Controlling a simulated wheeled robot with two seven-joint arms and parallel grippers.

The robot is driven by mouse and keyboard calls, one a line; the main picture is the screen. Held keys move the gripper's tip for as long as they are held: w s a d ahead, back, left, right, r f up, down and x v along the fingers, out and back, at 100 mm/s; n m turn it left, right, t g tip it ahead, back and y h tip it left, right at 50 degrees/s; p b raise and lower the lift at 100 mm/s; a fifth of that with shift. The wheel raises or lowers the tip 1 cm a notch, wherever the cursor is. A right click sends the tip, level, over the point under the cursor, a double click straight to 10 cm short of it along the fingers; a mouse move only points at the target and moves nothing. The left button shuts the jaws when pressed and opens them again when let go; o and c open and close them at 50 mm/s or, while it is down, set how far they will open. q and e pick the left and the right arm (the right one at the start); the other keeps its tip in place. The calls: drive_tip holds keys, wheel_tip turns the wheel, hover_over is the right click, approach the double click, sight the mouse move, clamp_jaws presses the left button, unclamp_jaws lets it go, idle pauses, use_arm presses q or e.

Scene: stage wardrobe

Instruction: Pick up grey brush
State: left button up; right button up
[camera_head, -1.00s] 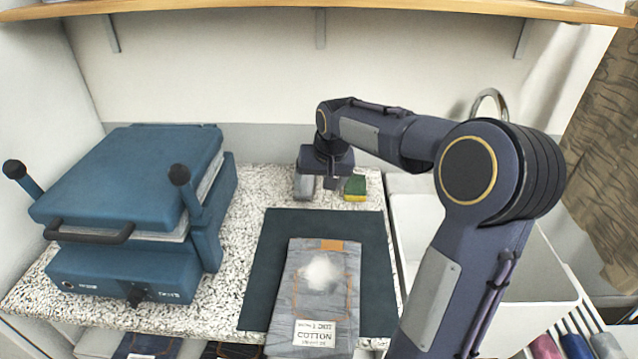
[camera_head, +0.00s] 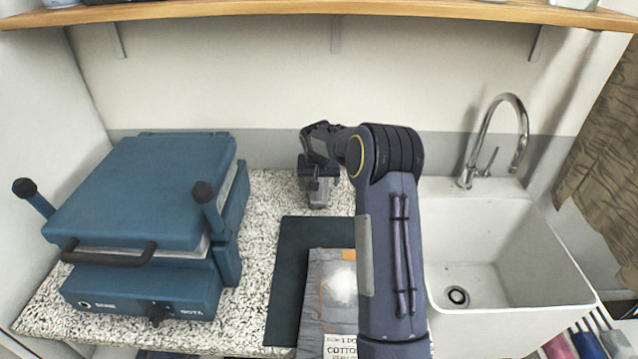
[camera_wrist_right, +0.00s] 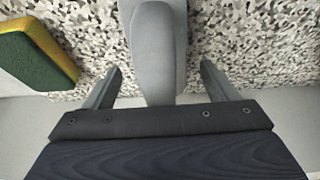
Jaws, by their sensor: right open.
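The grey brush (camera_wrist_right: 158,45) lies on the speckled counter. In the right wrist view it runs between the two separated fingers of my right gripper (camera_wrist_right: 158,85), with a gap on each side. In the head view my right gripper (camera_head: 318,190) points down at the back of the counter, over the brush, which is mostly hidden there. My right gripper is open and not closed on the brush. My left gripper is out of view.
A yellow and green sponge (camera_wrist_right: 35,50) lies beside the brush. A blue press (camera_head: 140,200) stands at left. A white sink (camera_head: 500,240) with a tap (camera_head: 520,130) is at right.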

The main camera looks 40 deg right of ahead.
drive_tip(key=shift+c, duration=0.3)
drive_tip(key=c, duration=1.1)
drive_tip(key=shift+r, duration=0.65)
drive_tip(key=s+r, duration=0.1)
drive_tip(key=r, duration=0.1)
drive_tip(key=s+r+b, duration=0.1)
drive_tip(key=r, duration=0.1)
drive_tip(key=s+r, duration=0.2)
drive_tip(key=shift+r+b, duration=0.25)
drive_tip(key=shift+b, duration=0.15)
drive_tip(key=s+r, duration=0.1)
drive_tip(key=s, duration=0.2)
drive_tip(key=s+r+b, duration=0.1)
drive_tip(key=s+r, duration=0.1)
drive_tip(key=s, duration=0.1)
drive_tip(key=s+r+b, duration=0.1)
drive_tip(key=s+r, duration=0.1)
drive_tip(key=s, duration=0.2)
drive_tip(key=shift+a+r, duration=0.1)
drive_tip(key=shift+a, duration=0.15)
